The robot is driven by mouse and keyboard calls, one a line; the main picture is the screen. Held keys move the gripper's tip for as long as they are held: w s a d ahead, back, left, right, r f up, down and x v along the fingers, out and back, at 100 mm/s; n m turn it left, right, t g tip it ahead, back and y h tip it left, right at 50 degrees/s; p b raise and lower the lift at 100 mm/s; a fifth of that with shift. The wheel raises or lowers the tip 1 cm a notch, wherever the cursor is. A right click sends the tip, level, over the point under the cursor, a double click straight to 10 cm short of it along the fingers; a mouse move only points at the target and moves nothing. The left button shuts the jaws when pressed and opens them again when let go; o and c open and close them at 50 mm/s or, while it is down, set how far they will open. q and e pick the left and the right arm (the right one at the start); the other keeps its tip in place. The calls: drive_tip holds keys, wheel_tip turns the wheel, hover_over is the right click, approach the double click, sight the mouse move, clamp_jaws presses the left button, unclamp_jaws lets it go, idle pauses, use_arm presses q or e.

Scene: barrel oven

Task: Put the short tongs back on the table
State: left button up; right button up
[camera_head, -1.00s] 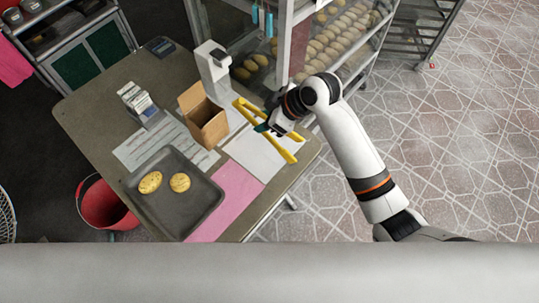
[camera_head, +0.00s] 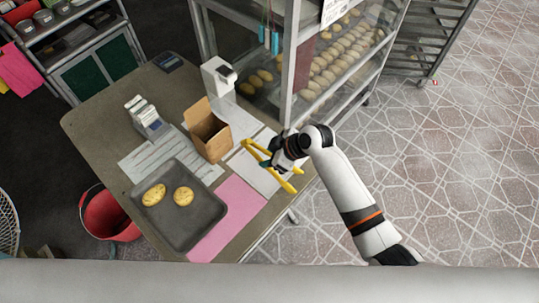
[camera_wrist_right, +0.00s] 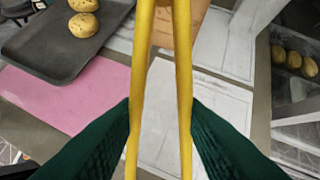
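The yellow short tongs (camera_head: 284,184) are in my right gripper (camera_head: 268,161), over the right edge area of the table (camera_head: 92,125). In the right wrist view the tongs (camera_wrist_right: 184,75) run up the middle as two long arms. The dark green fingers of my right gripper (camera_wrist_right: 160,108) press on them from both sides. White sheets (camera_wrist_right: 215,110) lie on the table beneath them. I cannot tell whether the tongs touch the table. My left gripper is not in view.
An open cardboard box (camera_head: 211,141) stands just left of the tongs. A dark tray (camera_head: 180,225) with two loaves and a pink sheet (camera_head: 228,215) lie nearer. A white device (camera_head: 218,77) and a glass cabinet (camera_head: 291,65) stand behind. A red bucket (camera_head: 108,217) is left of the table.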

drive_tip(key=shift+f, duration=0.6)
drive_tip(key=o, duration=0.5)
drive_tip(key=shift+o, duration=0.2)
drive_tip(key=v, duration=1.3)
drive_tip(key=shift+a+r, duration=0.2)
drive_tip(key=shift+r, duration=0.05)
drive_tip(key=shift+w+f, duration=0.1)
